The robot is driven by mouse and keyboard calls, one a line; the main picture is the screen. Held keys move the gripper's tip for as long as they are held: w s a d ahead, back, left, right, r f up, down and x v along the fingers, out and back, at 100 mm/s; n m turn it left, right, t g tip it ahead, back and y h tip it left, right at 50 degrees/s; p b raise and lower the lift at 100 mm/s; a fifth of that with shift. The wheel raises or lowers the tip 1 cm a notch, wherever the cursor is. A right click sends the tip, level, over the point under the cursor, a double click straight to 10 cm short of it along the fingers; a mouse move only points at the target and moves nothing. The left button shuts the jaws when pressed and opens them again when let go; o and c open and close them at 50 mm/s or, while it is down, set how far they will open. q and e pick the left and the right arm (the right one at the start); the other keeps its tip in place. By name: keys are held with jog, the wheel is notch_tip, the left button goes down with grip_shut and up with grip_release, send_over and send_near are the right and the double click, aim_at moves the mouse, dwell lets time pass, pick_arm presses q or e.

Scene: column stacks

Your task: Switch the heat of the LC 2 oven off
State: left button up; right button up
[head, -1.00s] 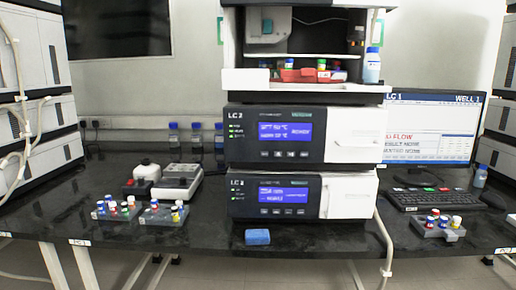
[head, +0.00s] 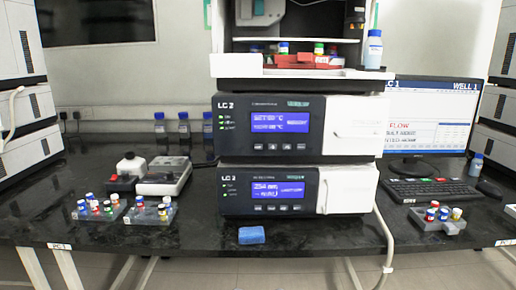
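The LC 2 oven (head: 310,130) is the dark-fronted unit in the middle of the stack, with a white door on its right. Its lit blue screen (head: 280,122) shows two lines that seem to be a set and a current temperature in °C; the digits are too small to read surely. A row of small buttons (head: 286,147) sits under the screen, and green lights are lit on its left. Another LC 2 unit (head: 298,190) with a blue screen stands right below it. Neither of my grippers is in view.
A blue block (head: 252,235) lies at the bench's front edge, below the stack. Vial racks (head: 100,211) and a small grey device (head: 163,177) stand to the left. A monitor (head: 430,118), keyboard (head: 437,190) and another vial rack (head: 437,222) are to the right. A white tube hangs over the edge.

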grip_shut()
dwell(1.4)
